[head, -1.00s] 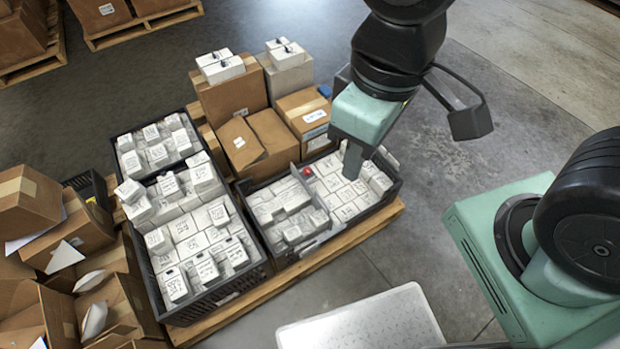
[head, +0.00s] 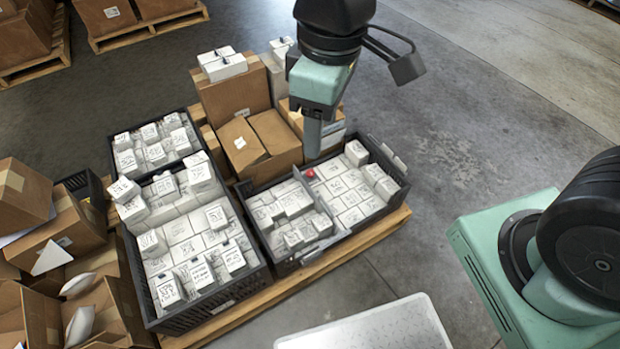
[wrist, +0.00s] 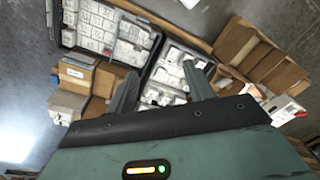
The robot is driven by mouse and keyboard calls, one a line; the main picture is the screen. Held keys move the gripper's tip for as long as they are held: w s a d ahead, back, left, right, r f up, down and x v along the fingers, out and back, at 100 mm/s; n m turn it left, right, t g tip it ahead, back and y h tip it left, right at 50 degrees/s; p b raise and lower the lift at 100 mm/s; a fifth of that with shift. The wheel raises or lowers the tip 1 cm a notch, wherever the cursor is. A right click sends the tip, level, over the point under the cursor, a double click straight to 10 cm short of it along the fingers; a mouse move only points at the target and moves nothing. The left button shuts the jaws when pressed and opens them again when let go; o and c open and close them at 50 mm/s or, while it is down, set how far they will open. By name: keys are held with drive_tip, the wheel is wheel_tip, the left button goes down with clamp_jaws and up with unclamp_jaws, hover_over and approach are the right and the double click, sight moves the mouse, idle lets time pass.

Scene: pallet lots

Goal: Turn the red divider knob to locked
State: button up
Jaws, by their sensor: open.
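The red knob (head: 309,173) sits at the far end of the thin grey divider (head: 318,203) in the right-hand black crate (head: 352,231). It is small, and I cannot tell which way it is turned. White labelled boxes fill the crate on both sides of the divider. My gripper (head: 312,153) points down just behind the knob in the head view, apart from it as far as I can see. In the wrist view my gripper (wrist: 160,68) has its two fingers spread with nothing between them.
A taller black crate (head: 205,322) of white boxes stands to the left on the same wooden pallet (head: 290,287). Cardboard boxes (head: 272,138) are stacked behind the right-hand crate, close to my gripper. Open cartons (head: 95,310) lie at far left.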

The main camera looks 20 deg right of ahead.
drive_tip(key=w+a+f+n+b, duration=0.2)
drive_tip(key=w+f+n+b, duration=0.1)
drive_tip(key=w+f+b, duration=0.65)
drive_tip(key=n+b, duration=0.9)
drive_tip(key=b, duration=1.1)
hover_over(310, 172)
wheel_tip(310, 172, down, 37)
drive_tip(key=shift+h, duration=0.3)
wheel_tip(310, 172, down, 16)
drive_tip(key=b, duration=0.7)
drive_tip(key=shift+f, duration=0.25)
drive_tip(key=c, duration=1)
